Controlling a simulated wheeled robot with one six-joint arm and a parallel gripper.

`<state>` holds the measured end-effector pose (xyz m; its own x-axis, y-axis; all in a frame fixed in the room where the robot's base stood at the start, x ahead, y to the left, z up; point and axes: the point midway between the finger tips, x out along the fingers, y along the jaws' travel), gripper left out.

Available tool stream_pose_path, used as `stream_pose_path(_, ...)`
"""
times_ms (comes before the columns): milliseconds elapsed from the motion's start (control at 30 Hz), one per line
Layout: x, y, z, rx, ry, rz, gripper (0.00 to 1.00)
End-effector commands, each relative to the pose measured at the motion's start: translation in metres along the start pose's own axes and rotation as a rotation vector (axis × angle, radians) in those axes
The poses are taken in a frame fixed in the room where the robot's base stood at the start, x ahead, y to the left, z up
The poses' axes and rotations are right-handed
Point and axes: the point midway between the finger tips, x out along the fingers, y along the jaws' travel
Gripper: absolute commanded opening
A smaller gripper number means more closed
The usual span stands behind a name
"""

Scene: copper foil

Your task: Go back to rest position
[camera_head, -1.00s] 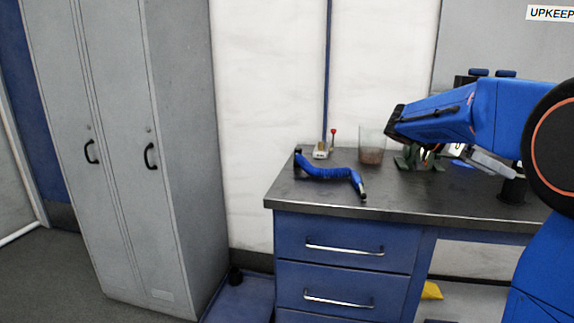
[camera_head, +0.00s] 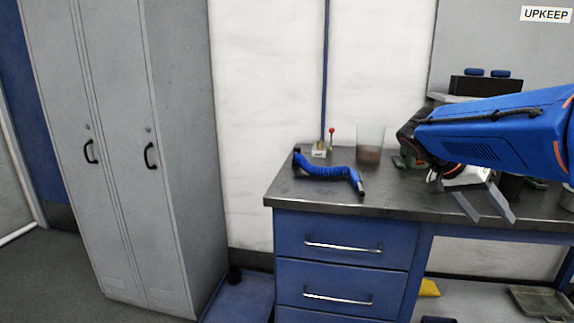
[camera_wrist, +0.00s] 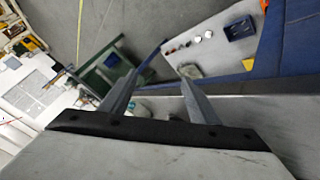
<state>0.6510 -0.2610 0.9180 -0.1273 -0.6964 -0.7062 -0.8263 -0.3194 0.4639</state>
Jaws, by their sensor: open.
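My gripper (camera_head: 494,219) is open, its two grey fingers spread apart and pointing down to the right in front of the workbench. In the wrist view my gripper (camera_wrist: 160,72) shows both fingers spread, with nothing between them. My blue arm comes in from the right edge of the head view and hides part of the bench. The workbench (camera_head: 300,192) has a dark top and blue drawers.
Grey lockers (camera_head: 185,150) stand at left. The floor before them looks clear.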

Motion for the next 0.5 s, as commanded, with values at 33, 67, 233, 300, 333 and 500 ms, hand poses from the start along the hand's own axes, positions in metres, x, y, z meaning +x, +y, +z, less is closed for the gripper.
stream_pose_path(33, 0.001, 0.004, 0.018, -0.052, -0.020, -0.048, 0.56)
stream_pose_path(67, 0.002, 0.005, 0.028, -0.085, -0.032, -0.078, 0.56)
stream_pose_path(233, 0.005, 0.008, 0.087, -0.268, -0.079, -0.251, 0.56)
stream_pose_path(300, 0.005, 0.008, 0.112, -0.338, -0.088, -0.326, 0.56)
stream_pose_path(333, 0.005, 0.008, 0.121, -0.368, -0.089, -0.358, 0.56)
stream_pose_path(500, 0.004, 0.007, 0.178, -0.522, -0.079, -0.542, 0.56)
